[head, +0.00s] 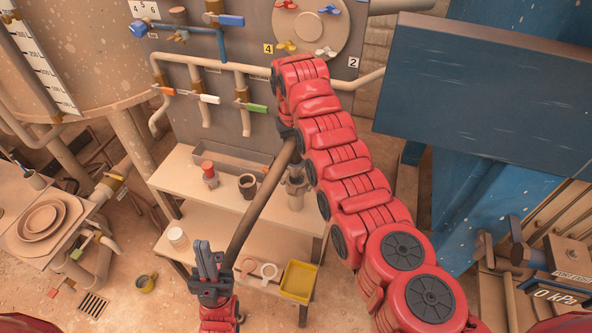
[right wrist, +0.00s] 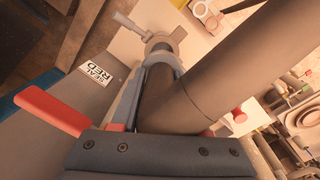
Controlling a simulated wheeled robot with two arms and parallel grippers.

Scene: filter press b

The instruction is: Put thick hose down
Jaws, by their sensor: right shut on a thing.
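The thick hose (head: 258,203) is a dark brown tube slanting from my right gripper (head: 287,132) down to the lower left, in front of the cream shelf bench. In the right wrist view the hose (right wrist: 215,85) fills the space by the jaws of my right gripper (right wrist: 160,105) and runs to the upper right. My right gripper is shut on its upper end. My left gripper (head: 207,258) points up at the hose's lower end, its grey fingers close together. The lower end is partly hidden, and I cannot tell whether they touch.
The cream bench (head: 185,180) holds a dark cup (head: 247,186), a red-topped bottle (head: 209,174) and a grey fitting (head: 296,187). A yellow tray (head: 299,281) is on its lower shelf. Valve pipes and a grey panel (head: 262,120) stand behind. A red lever (right wrist: 62,112) shows in the wrist view.

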